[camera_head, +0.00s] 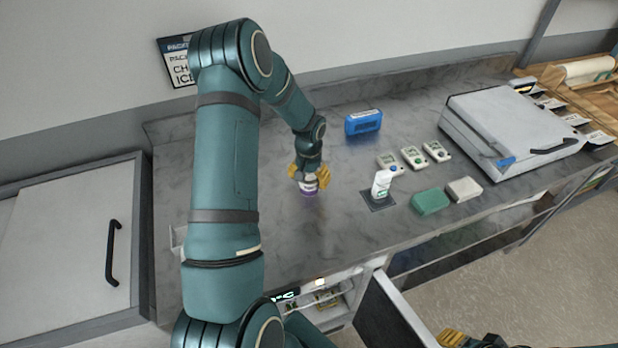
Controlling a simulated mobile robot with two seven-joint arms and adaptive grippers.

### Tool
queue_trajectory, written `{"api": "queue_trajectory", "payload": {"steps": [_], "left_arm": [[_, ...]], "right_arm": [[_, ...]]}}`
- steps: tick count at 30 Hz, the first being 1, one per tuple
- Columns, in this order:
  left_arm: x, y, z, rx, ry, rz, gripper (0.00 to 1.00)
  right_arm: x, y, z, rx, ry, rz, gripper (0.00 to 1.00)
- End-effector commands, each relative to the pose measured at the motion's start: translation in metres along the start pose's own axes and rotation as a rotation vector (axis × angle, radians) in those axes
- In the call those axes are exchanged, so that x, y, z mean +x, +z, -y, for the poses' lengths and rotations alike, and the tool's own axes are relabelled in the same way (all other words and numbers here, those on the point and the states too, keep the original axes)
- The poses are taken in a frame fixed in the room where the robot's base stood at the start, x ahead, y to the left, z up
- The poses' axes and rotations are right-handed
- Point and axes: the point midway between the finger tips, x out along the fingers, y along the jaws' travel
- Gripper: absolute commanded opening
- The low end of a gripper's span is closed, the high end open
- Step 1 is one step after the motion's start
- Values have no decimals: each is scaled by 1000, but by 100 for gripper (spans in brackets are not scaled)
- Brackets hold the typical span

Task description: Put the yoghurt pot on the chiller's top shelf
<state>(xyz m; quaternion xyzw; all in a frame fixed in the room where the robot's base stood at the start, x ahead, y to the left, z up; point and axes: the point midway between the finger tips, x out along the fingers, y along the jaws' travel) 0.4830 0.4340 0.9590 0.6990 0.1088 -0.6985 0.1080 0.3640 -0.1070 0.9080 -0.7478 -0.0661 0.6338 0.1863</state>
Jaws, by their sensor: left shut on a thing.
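My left gripper (309,178) is shut on the yoghurt pot (309,189), a small white and purple pot, at the middle of the grey counter. The fingers hide part of the pot, and I cannot tell whether it touches the counter. The chiller (335,309) is under the counter's front edge, with its door (388,314) swung open and some items inside. Its shelves are mostly hidden by the counter and my arm. My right gripper (452,338) shows only in part at the bottom edge, beside the open door.
A white bottle (382,183) stands on a dark mat (378,203) right of the pot. Green (430,201) and pale (464,188) blocks, several small devices, a blue box (363,122) and a large lidded case (510,130) are further right. The counter's left part is clear.

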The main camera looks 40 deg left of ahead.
Motion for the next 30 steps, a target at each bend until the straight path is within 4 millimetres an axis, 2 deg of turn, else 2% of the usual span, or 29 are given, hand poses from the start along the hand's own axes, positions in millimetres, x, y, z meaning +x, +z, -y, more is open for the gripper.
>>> {"api": "queue_trajectory", "payload": {"steps": [3,4,6,15,19,23,30], "left_arm": [[3,0,0,0,0,0,32],[4,0,0,0,0,0,80],[3,0,0,0,0,0,100],[2,0,0,0,0,0,100],[-6,-1,0,0,0,-2,100],[-28,-1,0,1,-1,-4,100],[-78,-1,0,1,0,-4,100]], "right_arm": [[3,0,-1,0,0,0,47],[4,0,-1,0,1,0,47],[3,0,-1,0,1,0,47],[2,0,-1,0,1,0,47],[-1,0,0,0,0,-1,47],[0,0,0,0,0,0,47],[0,0,0,0,0,0,47]]}}
